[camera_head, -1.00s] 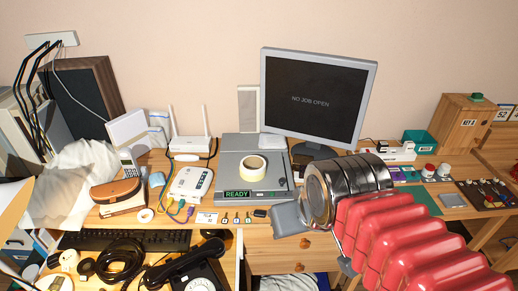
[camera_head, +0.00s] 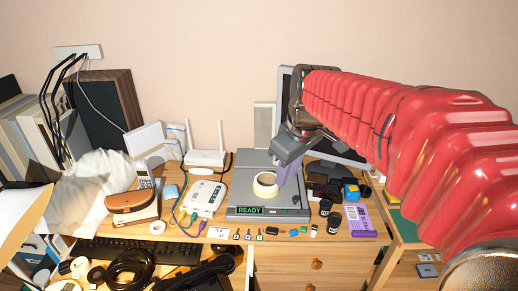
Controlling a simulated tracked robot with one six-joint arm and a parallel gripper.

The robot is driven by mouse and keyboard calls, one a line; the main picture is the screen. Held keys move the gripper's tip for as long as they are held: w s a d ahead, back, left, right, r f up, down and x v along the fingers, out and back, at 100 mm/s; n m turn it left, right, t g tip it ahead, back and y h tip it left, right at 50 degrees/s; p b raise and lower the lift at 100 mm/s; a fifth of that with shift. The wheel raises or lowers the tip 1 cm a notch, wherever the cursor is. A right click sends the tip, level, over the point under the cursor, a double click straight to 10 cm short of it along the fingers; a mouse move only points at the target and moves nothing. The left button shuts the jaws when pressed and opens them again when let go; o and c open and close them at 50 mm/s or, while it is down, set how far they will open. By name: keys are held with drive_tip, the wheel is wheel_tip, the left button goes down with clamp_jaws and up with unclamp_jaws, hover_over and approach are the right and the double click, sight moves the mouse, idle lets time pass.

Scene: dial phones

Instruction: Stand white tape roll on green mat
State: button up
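The white tape roll (camera_head: 265,185), cream-white, lies flat on top of a grey machine (camera_head: 242,199) with a lit READY display. My gripper (camera_head: 282,181) points down at the right side of the roll, with a purple finger beside its rim. Whether it touches the roll, and how far the fingers are apart, I cannot tell. A green patch (camera_head: 392,198) at the right, next to my red arm, seems to be part of the green mat. The arm hides most of that area.
A monitor (camera_head: 284,90) stands behind my arm. A white router (camera_head: 205,158) and white box (camera_head: 203,198) are left of the machine. Black cups (camera_head: 333,222), a purple phone-like item (camera_head: 359,220) and a blue-yellow item (camera_head: 351,192) stand right. Small blocks line the front edge.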

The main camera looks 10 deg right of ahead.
drive_tip(key=w+d+f+n+g, duration=0.1)
drive_tip(key=w+f+n, duration=0.3)
drive_tip(key=w+f, duration=0.3)
drive_tip(key=w+d+f+n+g+y, duration=0.1)
drive_tip(key=w+f+n, duration=0.4)
drive_tip(key=w, duration=1)
wheel_tip(320, 180, down, 3)
drive_tip(key=shift+w+f+g+y, duration=0.1)
drive_tip(key=shift+w+g+y, duration=0.2)
drive_tip(key=shift+g, duration=0.1)
drive_tip(key=shift+x, duration=4.4)
drive_tip(key=shift+d, duration=0.1)
drive_tip(key=shift+c, duration=0.4)
clamp_jaws()
